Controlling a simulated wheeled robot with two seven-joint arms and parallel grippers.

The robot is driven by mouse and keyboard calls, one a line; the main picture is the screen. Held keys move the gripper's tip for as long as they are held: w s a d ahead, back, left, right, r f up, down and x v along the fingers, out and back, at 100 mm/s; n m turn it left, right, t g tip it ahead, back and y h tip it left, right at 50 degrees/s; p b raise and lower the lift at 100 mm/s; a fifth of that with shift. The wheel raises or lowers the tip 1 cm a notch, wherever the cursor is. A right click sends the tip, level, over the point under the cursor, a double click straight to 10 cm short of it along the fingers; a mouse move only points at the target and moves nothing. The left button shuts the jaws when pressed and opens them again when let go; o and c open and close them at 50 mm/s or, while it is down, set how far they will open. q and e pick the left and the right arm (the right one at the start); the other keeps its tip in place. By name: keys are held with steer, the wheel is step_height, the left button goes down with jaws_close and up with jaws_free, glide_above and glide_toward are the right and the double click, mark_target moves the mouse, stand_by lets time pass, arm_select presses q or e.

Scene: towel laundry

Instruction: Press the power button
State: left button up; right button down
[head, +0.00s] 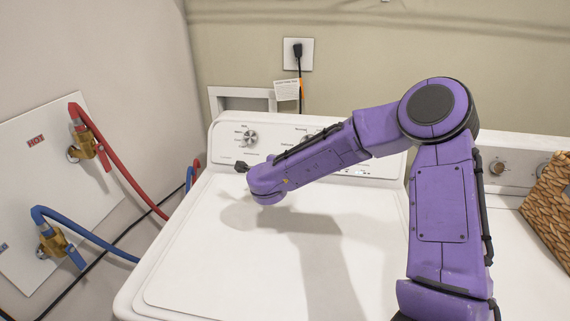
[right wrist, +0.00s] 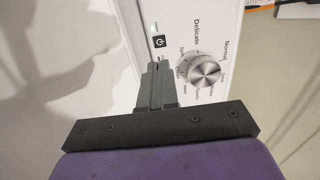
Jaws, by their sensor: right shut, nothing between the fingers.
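The power button (right wrist: 160,41) is a small dark square with a white power symbol on the white control panel, seen in the right wrist view. A small pale light mark shows just above it. My right gripper (right wrist: 158,64) is shut and empty. Its grey fingertips point at the panel just below the button in that view; I cannot tell how far they are from the surface. In the head view my right gripper (head: 242,167) is at the panel's lower edge, and the button cannot be made out. My left gripper is not in view.
A silver dial (right wrist: 203,70) sits right beside the fingertips. The white washer (head: 180,245) has a wide, clear top under my arm. Red (head: 130,180) and blue (head: 85,235) hoses run at the left. A wicker basket (head: 550,205) stands at the right.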

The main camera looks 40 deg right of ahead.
steer(key=p+x, duration=0.1)
steer(key=x, duration=0.7)
steer(key=shift+w+d+f+p, duration=0.15)
steer(key=shift+d+p, duration=0.15)
steer(key=shift+p, duration=0.1)
steer(key=shift+w+d+f+b, duration=0.15)
steer(key=shift+d+f+b, duration=0.2)
steer(key=shift+d+b, duration=0.1)
steer(key=shift+r, duration=0.25)
steer(key=shift+a+r, duration=0.1)
steer(key=shift+a, duration=0.05)
